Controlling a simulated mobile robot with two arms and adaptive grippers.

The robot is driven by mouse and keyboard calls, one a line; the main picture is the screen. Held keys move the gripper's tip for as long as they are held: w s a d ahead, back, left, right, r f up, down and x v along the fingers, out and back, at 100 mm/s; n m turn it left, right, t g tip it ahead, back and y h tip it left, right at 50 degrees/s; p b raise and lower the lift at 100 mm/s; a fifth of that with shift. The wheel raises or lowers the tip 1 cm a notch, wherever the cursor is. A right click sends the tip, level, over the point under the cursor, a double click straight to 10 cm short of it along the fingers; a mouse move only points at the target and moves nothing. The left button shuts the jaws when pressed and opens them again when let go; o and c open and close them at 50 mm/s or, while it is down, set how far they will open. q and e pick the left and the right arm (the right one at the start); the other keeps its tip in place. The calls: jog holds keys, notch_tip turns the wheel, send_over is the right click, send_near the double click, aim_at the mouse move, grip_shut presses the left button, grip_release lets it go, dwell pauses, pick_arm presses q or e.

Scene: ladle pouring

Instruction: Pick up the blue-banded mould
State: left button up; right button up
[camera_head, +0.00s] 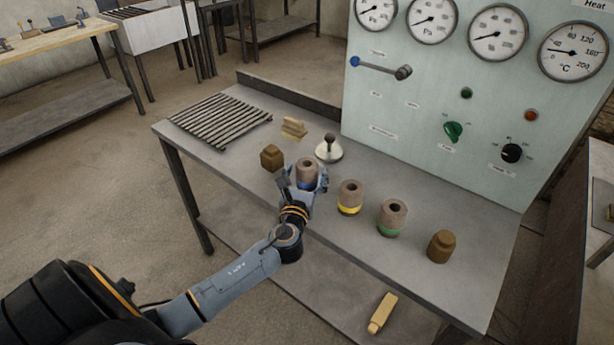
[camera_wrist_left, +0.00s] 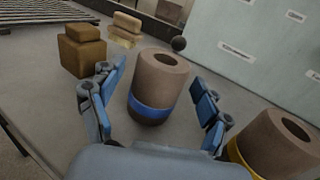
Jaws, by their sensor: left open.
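The blue-banded mould (camera_head: 307,170) stands upright on the grey table (camera_head: 240,160). It is a brown cylinder with a hole in its top, and it also shows in the left wrist view (camera_wrist_left: 157,85) with its blue band low on its side. My left gripper (camera_head: 305,185) is open, with one blue finger on each side of the mould in the left wrist view (camera_wrist_left: 165,100). Gaps show between the fingers and the mould there, and nothing is gripped. My right gripper is not in view.
A yellow-banded mould (camera_head: 350,197) and a green-banded mould (camera_head: 392,217) stand to the right. Brown blocks (camera_head: 271,158) (camera_head: 441,246) stand at either end of the row. A white cone-shaped object with a dark knob (camera_head: 328,150) and a slatted rack (camera_head: 221,121) are behind. A gauge panel (camera_head: 440,120) rises at the back.

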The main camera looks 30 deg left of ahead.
pick_arm(q)
jog(key=shift+x, duration=0.85)
jog(key=shift+r, duration=0.15)
jog(key=c, duration=1.4)
